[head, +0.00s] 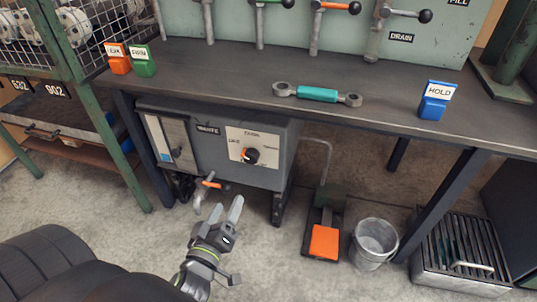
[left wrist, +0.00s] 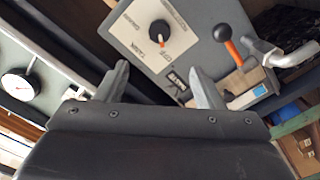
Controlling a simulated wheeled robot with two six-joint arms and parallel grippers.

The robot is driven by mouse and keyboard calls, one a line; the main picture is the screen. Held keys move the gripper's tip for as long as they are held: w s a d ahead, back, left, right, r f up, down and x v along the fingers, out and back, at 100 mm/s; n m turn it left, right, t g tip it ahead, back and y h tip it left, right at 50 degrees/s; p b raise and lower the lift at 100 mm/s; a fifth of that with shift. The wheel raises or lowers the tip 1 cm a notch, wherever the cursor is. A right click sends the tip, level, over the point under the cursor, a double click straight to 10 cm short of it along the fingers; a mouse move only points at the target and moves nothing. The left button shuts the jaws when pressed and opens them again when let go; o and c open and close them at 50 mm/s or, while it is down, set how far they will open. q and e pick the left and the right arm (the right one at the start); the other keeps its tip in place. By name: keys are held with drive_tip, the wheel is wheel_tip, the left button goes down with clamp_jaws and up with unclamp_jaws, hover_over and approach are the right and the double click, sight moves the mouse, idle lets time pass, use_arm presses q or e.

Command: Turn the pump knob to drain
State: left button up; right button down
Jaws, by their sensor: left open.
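The pump knob (head: 251,156) is a round black knob with an orange mark, on a cream dial plate (head: 262,140) on the front of a grey pump box (head: 218,170) under the bench. The mark points left in the head view; the dial words are too small to read surely. The knob also shows in the left wrist view (left wrist: 160,33), beyond the fingertips. My left gripper (head: 227,204) is open and empty, below and in front of the box, apart from the knob; its fingers show in the left wrist view (left wrist: 158,75). My right gripper is not in view.
An orange-handled tap (head: 212,183) sticks out of the box's lower front, close to my left gripper. A foot pedal (head: 324,241) and a bucket (head: 374,243) stand to the right. The bench (head: 210,75) overhangs the box. Floor in front is clear.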

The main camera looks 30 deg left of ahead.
sight(248, 159)
use_arm(q)
drive_tip(key=b+x, duration=0.1)
drive_tip(key=x, duration=1.6)
drive_tip(key=shift+r, duration=0.15)
drive_tip(key=c, duration=1)
